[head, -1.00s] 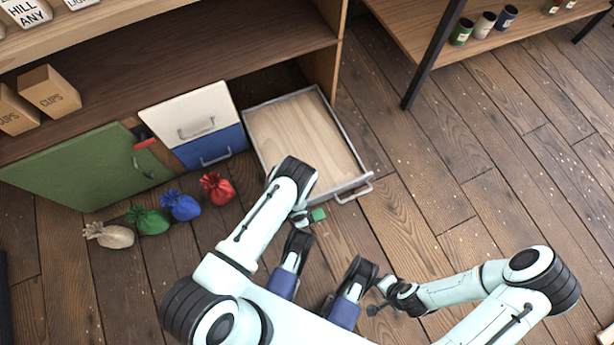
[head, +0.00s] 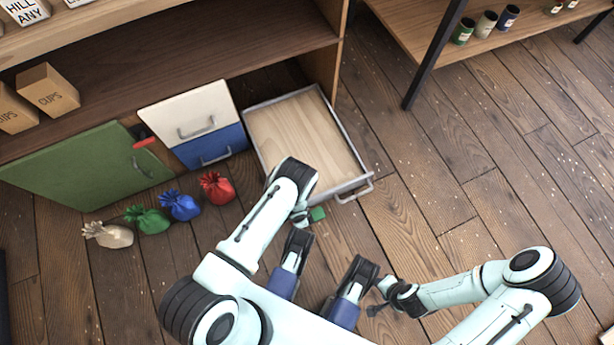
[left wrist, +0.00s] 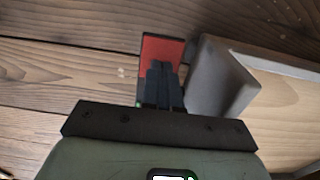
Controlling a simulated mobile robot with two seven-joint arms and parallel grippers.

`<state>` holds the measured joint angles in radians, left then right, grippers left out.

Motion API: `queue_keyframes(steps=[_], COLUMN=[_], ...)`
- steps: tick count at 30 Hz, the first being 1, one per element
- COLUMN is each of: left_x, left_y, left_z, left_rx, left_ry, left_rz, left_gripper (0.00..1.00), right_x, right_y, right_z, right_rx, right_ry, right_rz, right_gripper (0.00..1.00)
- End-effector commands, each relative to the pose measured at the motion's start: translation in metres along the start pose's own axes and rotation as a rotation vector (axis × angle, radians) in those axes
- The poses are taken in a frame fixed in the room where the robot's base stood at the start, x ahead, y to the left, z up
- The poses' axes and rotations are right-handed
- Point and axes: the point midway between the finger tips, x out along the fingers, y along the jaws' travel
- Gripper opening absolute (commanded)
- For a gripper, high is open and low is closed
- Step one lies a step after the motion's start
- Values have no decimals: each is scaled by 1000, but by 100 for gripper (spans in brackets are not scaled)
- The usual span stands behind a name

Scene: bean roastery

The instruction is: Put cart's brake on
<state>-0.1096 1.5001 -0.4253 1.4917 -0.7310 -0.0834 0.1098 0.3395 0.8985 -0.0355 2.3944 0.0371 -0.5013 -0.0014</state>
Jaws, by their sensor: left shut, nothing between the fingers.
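No cart and no brake can be made out for sure in these views. My left gripper (left wrist: 160,85) is shut and empty in the left wrist view. A flat red plate (left wrist: 163,50) shows just past its fingertips; I cannot tell whether they touch. In the head view, my left gripper (head: 302,216) is low, in front of the open drawer, mostly hidden by its arm. A small green piece (head: 318,214) shows right beside it; what it belongs to is unclear. My right gripper (head: 376,299) hangs at the lower middle, away from furniture; its fingers are too small to judge.
An open, empty wooden drawer (head: 369,179) juts out; its corner (left wrist: 215,75) is close right of my left gripper. Several cloth bags (head: 180,206) lie by the green door (head: 85,168). A shelf leg (head: 436,58) stands at back right. The right floor is clear.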

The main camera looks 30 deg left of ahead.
Motion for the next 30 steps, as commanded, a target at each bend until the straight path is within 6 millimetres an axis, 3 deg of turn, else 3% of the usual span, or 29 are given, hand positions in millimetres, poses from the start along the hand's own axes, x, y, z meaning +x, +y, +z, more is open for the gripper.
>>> queue_keyframes(steps=[24,30], left_x=[-66,-69], left_y=[0,0], left_z=[0,0], left_rx=[0,0], left_ry=[1,0], left_rz=[0,0], left_gripper=[0,0], right_x=[-49,-50], right_y=[-7,-7], right_z=[5,5], right_rx=[-2,-2], right_ry=[9,9], right_rz=[-5,-5], right_gripper=[42,42])
